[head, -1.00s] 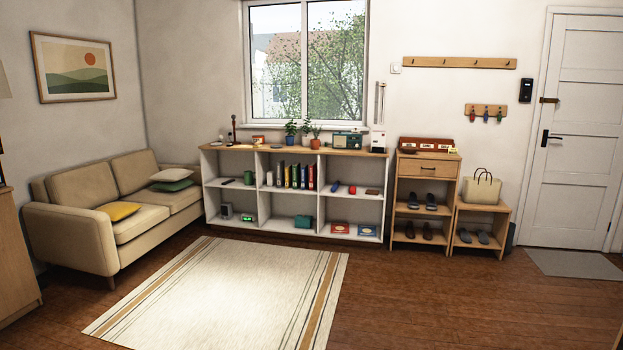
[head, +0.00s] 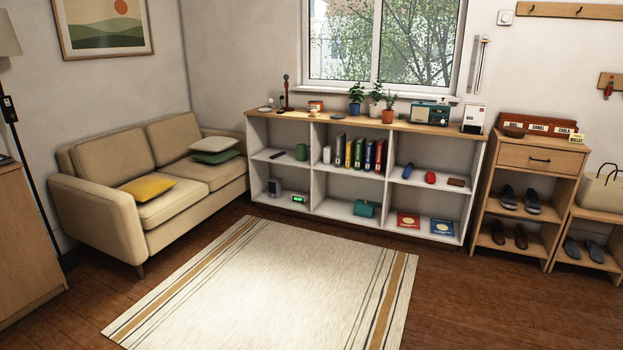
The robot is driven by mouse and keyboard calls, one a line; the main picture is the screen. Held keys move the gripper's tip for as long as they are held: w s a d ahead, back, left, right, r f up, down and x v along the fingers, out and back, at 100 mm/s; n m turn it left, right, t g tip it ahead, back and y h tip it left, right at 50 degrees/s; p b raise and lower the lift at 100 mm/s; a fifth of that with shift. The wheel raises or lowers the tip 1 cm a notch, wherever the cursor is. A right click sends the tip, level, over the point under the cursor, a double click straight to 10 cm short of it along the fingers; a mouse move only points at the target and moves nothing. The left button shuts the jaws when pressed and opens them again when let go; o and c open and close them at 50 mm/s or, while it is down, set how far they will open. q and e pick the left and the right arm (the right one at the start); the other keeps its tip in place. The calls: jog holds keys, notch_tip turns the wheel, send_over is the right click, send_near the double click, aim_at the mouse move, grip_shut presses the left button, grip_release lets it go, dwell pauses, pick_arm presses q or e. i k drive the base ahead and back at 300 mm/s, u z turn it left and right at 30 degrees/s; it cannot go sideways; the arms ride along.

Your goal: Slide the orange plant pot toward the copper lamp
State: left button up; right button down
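The orange plant pot (head: 388,116) holds a small green plant and stands upright on the wooden top of the low white shelf unit (head: 413,126). It is the rightmost of several potted plants, beside a white pot (head: 375,110) and a blue pot (head: 355,109). A thin, dark reddish-brown upright object (head: 286,92) stands near the left end of the same top; I cannot tell whether it is the copper lamp. Neither of my grippers is in view.
A small brownish-orange box (head: 316,107) stands between the upright object and the pots. A teal radio (head: 430,113) is right of the orange pot. A beige sofa (head: 150,190) is at left. The rug (head: 265,290) before the shelf is clear.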

aim_at(387, 114)
jog(key=u, duration=0.1)
jog(key=i, duration=2.6)
jog(key=z, duration=0.5)
jog(key=i, duration=2.35)
jog(key=z, duration=0.4)
